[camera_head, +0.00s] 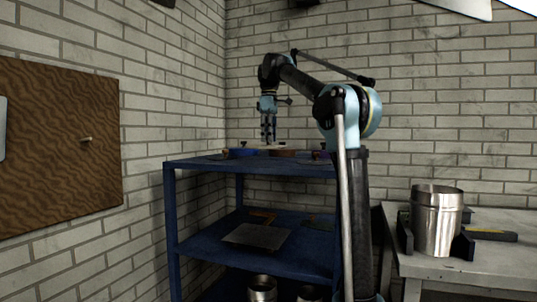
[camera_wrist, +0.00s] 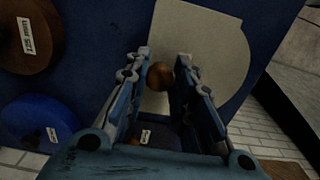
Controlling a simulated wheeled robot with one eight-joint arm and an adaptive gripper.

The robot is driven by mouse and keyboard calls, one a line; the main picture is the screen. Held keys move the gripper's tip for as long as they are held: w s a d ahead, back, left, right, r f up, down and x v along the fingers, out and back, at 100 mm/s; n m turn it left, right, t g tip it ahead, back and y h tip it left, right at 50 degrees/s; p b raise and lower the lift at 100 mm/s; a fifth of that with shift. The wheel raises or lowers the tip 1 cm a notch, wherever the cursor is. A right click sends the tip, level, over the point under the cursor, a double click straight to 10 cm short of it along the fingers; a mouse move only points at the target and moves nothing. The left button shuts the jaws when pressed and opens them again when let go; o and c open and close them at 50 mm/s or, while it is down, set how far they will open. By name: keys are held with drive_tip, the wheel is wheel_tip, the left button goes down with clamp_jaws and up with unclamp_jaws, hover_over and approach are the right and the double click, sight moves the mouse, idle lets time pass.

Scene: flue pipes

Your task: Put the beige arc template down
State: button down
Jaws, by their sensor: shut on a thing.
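The beige arc template (camera_wrist: 215,45) is a flat pale plate with a curved edge and a brown round knob (camera_wrist: 160,76). In the wrist view my gripper (camera_wrist: 166,72) has its fingers on either side of the knob, shut on it. The template's near part is partly hidden by the fingers. In the head view my gripper (camera_head: 268,138) points down over the top of the blue shelf unit (camera_head: 205,163), with the pale template (camera_head: 272,147) small beneath it. I cannot tell whether the template touches the shelf.
A brown disc labelled 125 mm (camera_wrist: 28,35) and a blue disc (camera_wrist: 38,122) lie at left in the wrist view. A grey sheet (camera_head: 257,236) lies on the middle shelf. A metal pipe (camera_head: 436,222) stands between black blocks on the right bench (camera_head: 450,272). A brick wall stands close behind.

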drive_tip(key=shift+d+f, duration=0.1)
drive_tip(key=shift+f, duration=2.75)
drive_tip(key=c, duration=1.4)
unclamp_jaws()
drive_tip(key=shift+o, duration=0.2)
drive_tip(key=shift+r, duration=0.1)
wheel_tip(320, 180, up, 11)
drive_tip(key=shift+r, duration=0.45)
